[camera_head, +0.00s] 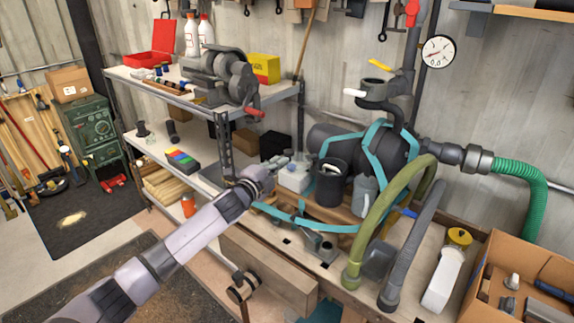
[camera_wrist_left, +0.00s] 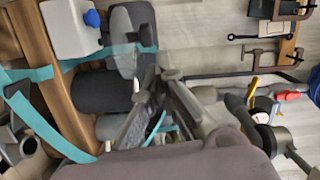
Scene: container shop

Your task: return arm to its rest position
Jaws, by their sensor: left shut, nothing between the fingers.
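My left arm (camera_head: 185,235) reaches in from the lower left of the head view, stretched up and to the right. Its gripper (camera_head: 279,164) is over the near left part of the workbench, beside a white container (camera_head: 294,177) and left of a dark bucket (camera_head: 331,184). In the left wrist view the fingers of my left gripper (camera_wrist_left: 158,76) come together with nothing held between them. Whether the gripper touches the white container cannot be told. My right gripper is not in view.
A pump with teal straps (camera_head: 382,150) and a green hose (camera_head: 400,215) crowd the bench. A metal shelf (camera_head: 150,80) holds tools at the left. A cardboard box (camera_head: 480,290) stands at the right. Open floor (camera_head: 75,250) lies at the left.

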